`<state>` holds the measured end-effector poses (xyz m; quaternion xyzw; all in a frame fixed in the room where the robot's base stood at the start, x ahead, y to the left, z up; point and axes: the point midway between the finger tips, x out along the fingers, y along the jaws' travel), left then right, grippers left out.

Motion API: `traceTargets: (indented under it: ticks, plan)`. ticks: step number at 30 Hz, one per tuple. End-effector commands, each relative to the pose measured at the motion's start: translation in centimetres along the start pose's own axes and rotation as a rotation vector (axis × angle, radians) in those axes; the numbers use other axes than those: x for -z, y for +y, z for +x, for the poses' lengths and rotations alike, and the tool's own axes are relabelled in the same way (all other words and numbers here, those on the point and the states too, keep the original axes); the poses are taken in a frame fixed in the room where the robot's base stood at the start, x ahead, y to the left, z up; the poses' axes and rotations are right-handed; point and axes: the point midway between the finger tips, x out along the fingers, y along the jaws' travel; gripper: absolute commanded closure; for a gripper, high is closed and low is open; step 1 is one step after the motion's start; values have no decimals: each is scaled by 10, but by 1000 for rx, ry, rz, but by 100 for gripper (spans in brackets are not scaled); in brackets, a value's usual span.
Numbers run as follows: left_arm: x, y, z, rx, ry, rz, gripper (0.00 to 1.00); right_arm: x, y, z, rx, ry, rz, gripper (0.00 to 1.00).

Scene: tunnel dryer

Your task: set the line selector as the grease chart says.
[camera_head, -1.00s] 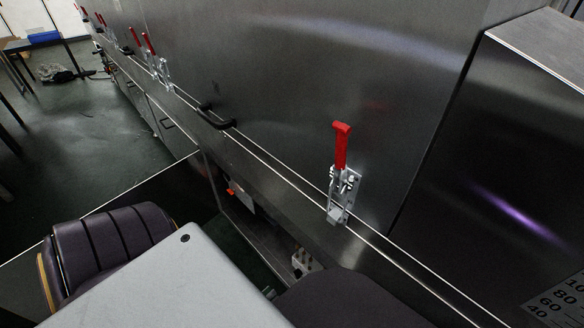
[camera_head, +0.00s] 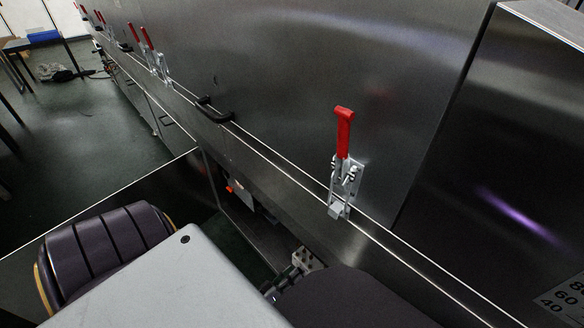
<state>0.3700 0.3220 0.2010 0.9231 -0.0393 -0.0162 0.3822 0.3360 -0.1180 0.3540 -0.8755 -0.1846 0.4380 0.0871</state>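A small part of my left gripper (camera_head: 284,284) shows at the bottom middle, between my pale body panel and a dark rounded arm part that hides much of it. Its fingers are too hidden and dark to tell open from shut. Just beyond it, a small silver block with holes (camera_head: 306,260) sits low in the recess under the machine's edge. The gripper is close to the block, and I cannot tell if they touch. An orange-red part (camera_head: 231,188) shows farther left in the recess. I cannot make out the line selector or the grease chart. My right gripper is not in view.
The steel dryer wall (camera_head: 300,70) runs along the right. A red-handled toggle clamp (camera_head: 342,165) and a black handle (camera_head: 213,112) stick out from it. A number scale (camera_head: 565,298) is at the lower right. Green floor (camera_head: 95,130) lies open at left.

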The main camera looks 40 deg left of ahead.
Motion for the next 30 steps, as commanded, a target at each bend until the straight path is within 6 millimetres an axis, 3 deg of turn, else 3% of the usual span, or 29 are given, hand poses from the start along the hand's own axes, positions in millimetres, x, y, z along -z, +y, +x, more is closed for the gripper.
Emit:
traceTargets:
  ticks: [10,18,30]
  plan:
    - [0,0,3,0,0,0,70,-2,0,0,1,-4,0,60]
    - [0,0,2,0,0,1,100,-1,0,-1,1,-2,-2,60]
    - [0,0,2,1,0,25,100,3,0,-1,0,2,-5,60]
